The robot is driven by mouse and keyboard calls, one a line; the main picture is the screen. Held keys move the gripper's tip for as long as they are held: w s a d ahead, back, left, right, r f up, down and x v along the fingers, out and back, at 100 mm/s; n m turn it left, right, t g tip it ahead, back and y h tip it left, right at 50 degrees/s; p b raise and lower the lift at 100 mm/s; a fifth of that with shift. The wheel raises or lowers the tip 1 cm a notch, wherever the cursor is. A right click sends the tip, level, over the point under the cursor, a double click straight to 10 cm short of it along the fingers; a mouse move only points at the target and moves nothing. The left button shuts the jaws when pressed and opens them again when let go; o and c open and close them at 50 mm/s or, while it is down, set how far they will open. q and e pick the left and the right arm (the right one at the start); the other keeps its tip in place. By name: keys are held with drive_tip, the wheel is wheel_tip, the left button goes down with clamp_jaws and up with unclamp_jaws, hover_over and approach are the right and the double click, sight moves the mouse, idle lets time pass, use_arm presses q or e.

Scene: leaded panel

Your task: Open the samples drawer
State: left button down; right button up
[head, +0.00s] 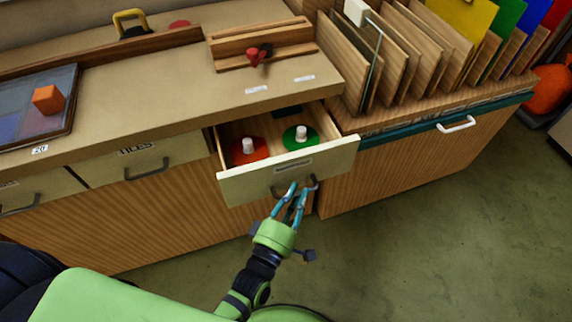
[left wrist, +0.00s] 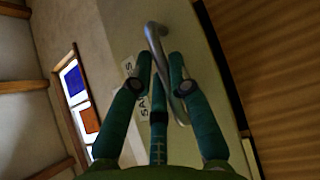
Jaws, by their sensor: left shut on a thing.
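The samples drawer (head: 333,161) is pulled out from under the bench, and its inside shows. It holds a red disc (head: 262,150) and a green disc (head: 312,140), each with a white knob, and a dark flat piece behind them. My left gripper (head: 296,190) is at the drawer's front, shut on its handle (head: 312,185). In the left wrist view the teal fingers (left wrist: 160,80) are around the grey bar handle (left wrist: 153,40), beside a partly hidden label (left wrist: 143,106). My right gripper is not in view.
A closed tiles drawer (head: 180,150) is to the left. A cabinet with a white handle (head: 456,124) and upright boards (head: 400,60) stands to the right. The floor (head: 440,230) in front is clear.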

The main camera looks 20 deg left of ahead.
use_arm(q)
drive_tip(key=s+d, duration=0.4)
drive_tip(key=s, duration=0.2)
drive_tip(key=shift+s+d+p, duration=0.15)
drive_tip(key=shift+p, duration=0.25)
drive_tip(key=c, duration=1.1)
unclamp_jaws()
drive_tip(key=shift+c, duration=0.2)
drive_tip(key=v, duration=1.2)
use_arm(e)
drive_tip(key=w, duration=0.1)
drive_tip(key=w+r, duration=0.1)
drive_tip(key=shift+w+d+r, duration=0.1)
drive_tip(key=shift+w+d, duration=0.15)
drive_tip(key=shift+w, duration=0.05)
